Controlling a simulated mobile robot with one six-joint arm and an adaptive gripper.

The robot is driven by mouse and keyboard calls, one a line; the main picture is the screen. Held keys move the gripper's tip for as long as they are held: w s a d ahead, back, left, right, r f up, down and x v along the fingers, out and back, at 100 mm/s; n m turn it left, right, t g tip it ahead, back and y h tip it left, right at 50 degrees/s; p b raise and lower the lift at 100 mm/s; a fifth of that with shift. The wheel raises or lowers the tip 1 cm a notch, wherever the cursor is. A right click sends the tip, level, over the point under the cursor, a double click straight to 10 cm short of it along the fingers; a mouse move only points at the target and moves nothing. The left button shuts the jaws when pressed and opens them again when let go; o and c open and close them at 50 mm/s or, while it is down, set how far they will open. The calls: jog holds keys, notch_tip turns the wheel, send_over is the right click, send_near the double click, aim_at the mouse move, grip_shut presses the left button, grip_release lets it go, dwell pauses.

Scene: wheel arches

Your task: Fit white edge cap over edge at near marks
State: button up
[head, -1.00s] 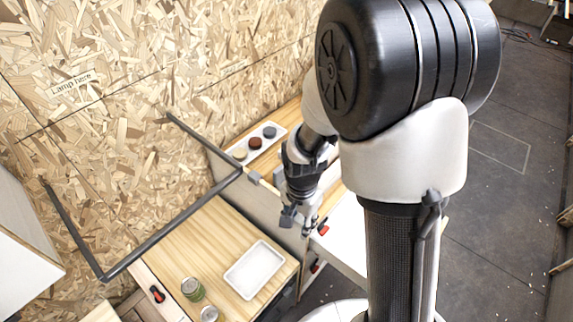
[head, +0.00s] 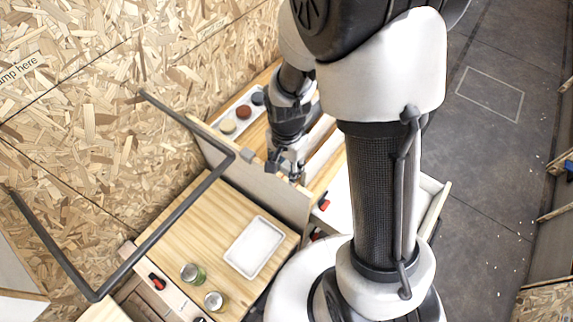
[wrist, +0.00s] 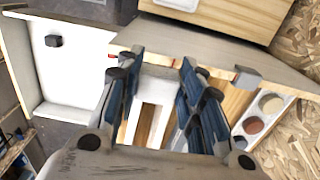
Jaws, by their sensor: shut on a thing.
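My gripper (wrist: 160,62) is shut on the white edge cap (wrist: 152,92), a pale channel-like piece between the blue-padded fingers in the wrist view. In the head view my gripper (head: 285,168) is beside the upright panel (head: 255,185), over its upper edge region, and the cap is too small to make out there. The panel's edge (wrist: 215,52) crosses the wrist view beyond the fingertips. The cap appears apart from that edge. No marks can be made out on it.
A white holder (head: 228,126) with three coloured discs is behind the panel. A dark bent rail (head: 165,225) spans the left. The lower table holds a white tray (head: 254,247) and two jars (head: 193,274).

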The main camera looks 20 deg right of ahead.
jog(key=b, duration=0.3)
send_over(287, 182)
jog(key=shift+s+a+f, duration=0.1)
jog(key=shift+s+f, duration=0.1)
jog(key=shift+f, duration=0.9)
jog(key=shift+s+a+f, duration=0.1)
jog(key=shift+s+f, duration=0.1)
jog(key=shift+f, duration=0.9)
jog(key=shift+f, duration=0.1)
jog(key=shift+f+b, duration=0.35)
jog(key=shift+b, duration=0.1)
jog(key=shift+f, duration=0.1)
jog(key=shift+f+b, duration=0.3)
jog(key=shift+b, duration=0.1)
jog(key=shift+f, duration=0.15)
jog(key=shift+f+b, duration=0.25)
jog(key=shift+b, duration=0.1)
jog(key=shift+s, duration=0.1)
jog(key=shift+s+f, duration=0.1)
